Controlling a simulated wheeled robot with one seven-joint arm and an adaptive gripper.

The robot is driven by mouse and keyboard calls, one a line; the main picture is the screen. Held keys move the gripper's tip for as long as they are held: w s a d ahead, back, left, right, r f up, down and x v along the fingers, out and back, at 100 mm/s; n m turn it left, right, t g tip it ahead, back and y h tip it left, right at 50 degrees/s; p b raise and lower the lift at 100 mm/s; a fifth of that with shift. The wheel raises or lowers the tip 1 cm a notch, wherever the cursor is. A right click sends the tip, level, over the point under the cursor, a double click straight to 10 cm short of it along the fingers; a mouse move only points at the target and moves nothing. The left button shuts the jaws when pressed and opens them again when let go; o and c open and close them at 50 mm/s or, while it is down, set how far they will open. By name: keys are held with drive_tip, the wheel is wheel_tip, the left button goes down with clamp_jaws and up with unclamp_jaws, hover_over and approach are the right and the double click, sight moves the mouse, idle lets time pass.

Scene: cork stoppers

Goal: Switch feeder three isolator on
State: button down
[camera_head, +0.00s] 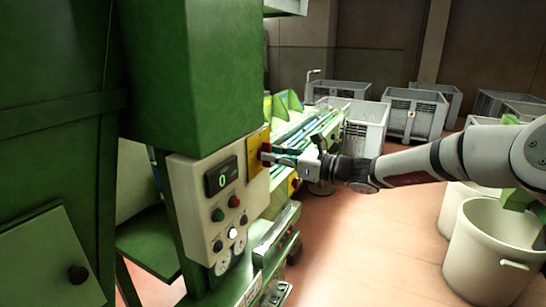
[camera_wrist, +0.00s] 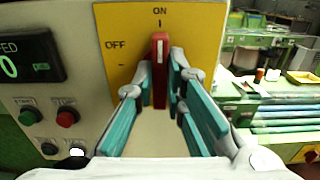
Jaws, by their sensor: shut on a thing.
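The isolator has a red handle (camera_wrist: 160,62) on a yellow plate (camera_wrist: 120,28) marked ON at the top and OFF at the left. In the wrist view the handle stands upright, in line with the ON mark above it. My gripper (camera_wrist: 164,78) is shut on the handle, one finger on each side. In the head view my gripper (camera_head: 277,153) reaches the yellow plate (camera_head: 257,160) from the right, and the red handle (camera_head: 266,148) shows only in part. I see no feeder number on the plate.
Left of the plate, the pale control panel (camera_head: 190,190) has a display (camera_head: 221,178) reading 0 and several buttons. Green machine housing rises above and left. Grey crates (camera_head: 412,115) stand behind, and pale tubs (camera_head: 485,250) stand at the right near my arm.

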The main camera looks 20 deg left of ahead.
drive_tip(key=shift+f, duration=0.2)
drive_tip(key=c, duration=1.6)
unclamp_jaws()
drive_tip(key=shift+r, duration=0.15)
drive_tip(key=shift+c, duration=0.2)
drive_tip(key=d, duration=1.2)
drive_tip(key=shift+s, duration=0.45)
drive_tip(key=shift+s, duration=0.1)
